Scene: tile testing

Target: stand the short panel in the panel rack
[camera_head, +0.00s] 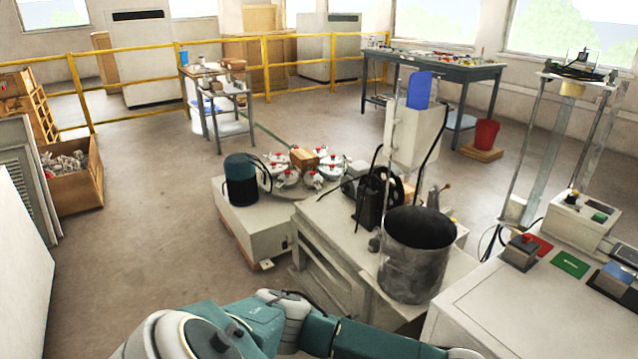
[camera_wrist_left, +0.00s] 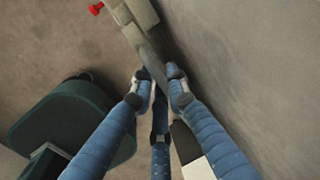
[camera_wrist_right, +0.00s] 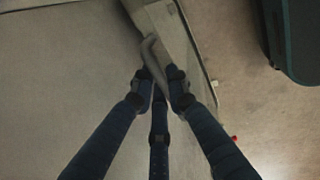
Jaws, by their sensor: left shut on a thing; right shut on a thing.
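My left gripper (camera_wrist_left: 160,84) is shut on a grey bar-like handle (camera_wrist_left: 151,58) in the left wrist view. My right gripper (camera_wrist_right: 160,84) is shut on a curved grey handle (camera_wrist_right: 150,48) in the right wrist view. That handle lies against a pale block (camera_wrist_right: 172,32). A broad grey surface (camera_wrist_right: 60,105) fills the left of the right wrist view; I cannot tell whether it is the short panel. Neither gripper shows in the head view, where an arm of mine crosses the bottom. I cannot clearly make out the panel rack.
A pale flat sheet (camera_head: 22,235) stands at the left edge. A machine bench with a dark metal drum (camera_head: 418,255) is ahead, and a white bench (camera_head: 520,315) stands at the right. A wooden crate (camera_head: 80,192) is at left. Floor (camera_head: 150,235) is open between.

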